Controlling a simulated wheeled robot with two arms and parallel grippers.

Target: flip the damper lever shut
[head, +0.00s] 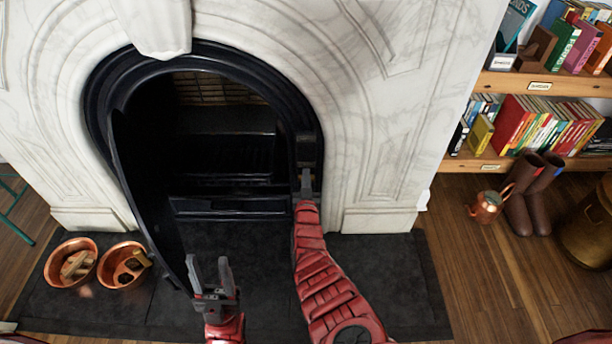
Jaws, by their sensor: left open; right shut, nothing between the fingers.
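The marble fireplace (355,120) has a black arched metal frame (215,55) around a dark firebox (225,150). A black curved door panel (140,190) stands swung out on the left side of the opening. My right gripper (306,174) is shut at the right inner edge of the black frame, by a small dark fitting that may be the damper lever; the fingers partly cover it and I cannot tell its position or whether they touch it. My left gripper (209,270) is open and empty, low in front of the opening, just right of the panel's lower end.
Two copper bowls (70,262) with pieces in them sit on the dark hearth slab (400,280) at the left. At the right are a bookshelf (545,83), a copper watering can (487,207), brown boots (520,212) and a brass bin (588,230). The hearth's right part is clear.

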